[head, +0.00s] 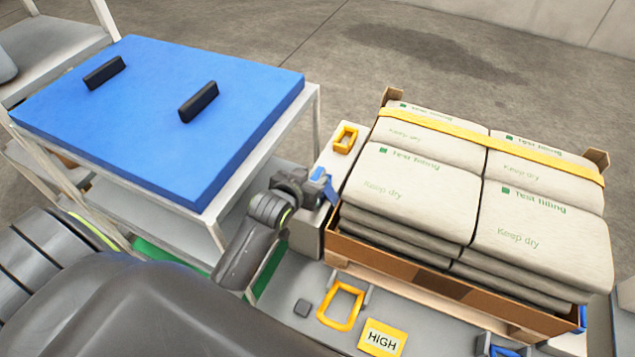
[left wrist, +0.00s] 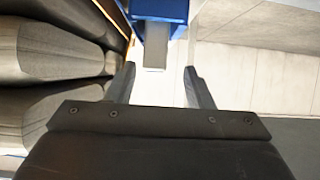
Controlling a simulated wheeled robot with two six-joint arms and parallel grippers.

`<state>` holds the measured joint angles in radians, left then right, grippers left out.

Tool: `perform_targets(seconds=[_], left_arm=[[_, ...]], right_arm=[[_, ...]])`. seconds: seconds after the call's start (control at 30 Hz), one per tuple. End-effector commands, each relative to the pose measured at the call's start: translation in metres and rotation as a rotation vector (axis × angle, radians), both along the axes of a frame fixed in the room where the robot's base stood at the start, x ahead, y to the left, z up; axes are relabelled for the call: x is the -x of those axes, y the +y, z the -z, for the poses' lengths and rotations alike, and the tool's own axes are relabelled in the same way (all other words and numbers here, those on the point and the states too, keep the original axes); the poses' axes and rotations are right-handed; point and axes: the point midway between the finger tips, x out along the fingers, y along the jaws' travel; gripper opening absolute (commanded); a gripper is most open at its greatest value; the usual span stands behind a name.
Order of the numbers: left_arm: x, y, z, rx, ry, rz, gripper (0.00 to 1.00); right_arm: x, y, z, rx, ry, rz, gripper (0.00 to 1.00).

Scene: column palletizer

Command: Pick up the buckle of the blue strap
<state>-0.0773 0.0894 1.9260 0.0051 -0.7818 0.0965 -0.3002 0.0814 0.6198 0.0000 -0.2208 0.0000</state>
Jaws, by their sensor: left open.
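My left gripper (head: 318,187) is at the left edge of the bag stack, beside the blue strap (head: 333,192). In the left wrist view the open fingers (left wrist: 159,70) point at the blue strap (left wrist: 158,10), which enters from the top. The strap's grey buckle end (left wrist: 155,58) lies in line with the gap, its lower edge level with the fingertips. I see no contact with either finger; depth is hard to judge. My right gripper cannot be made out.
Beige bags (head: 410,185) stand in a cardboard tray (head: 390,250), with a yellow strap (head: 440,124) across the top. A blue-topped cart (head: 150,105) is at left. A yellow handle (head: 341,306) and a HIGH sign (head: 382,338) are in front. Grey bag sides (left wrist: 55,95) crowd the wrist view's left.

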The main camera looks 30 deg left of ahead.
Motion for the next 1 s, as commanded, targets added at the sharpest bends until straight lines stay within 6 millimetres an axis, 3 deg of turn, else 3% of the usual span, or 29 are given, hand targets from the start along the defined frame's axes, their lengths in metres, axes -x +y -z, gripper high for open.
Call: perform_targets(seconds=[0.17,0.5,0.87,1.0], left_arm=[[-0.007,-0.001,0.004,0.0,0.0,0.0,0.47],[-0.041,-0.004,0.026,-0.001,0.001,0.0,0.47],[-0.047,-0.004,0.029,0.0,0.0,0.0,0.47],[-0.047,-0.004,0.029,0.0,0.0,0.0,0.3]], right_arm=[[-0.001,0.0,0.0,0.0,-0.002,0.0,0.36],[-0.001,0.0,0.001,0.0,-0.003,0.0,0.36],[-0.001,0.001,0.001,-0.001,-0.003,0.0,0.36],[-0.001,0.001,0.001,-0.002,-0.002,0.001,0.36]])
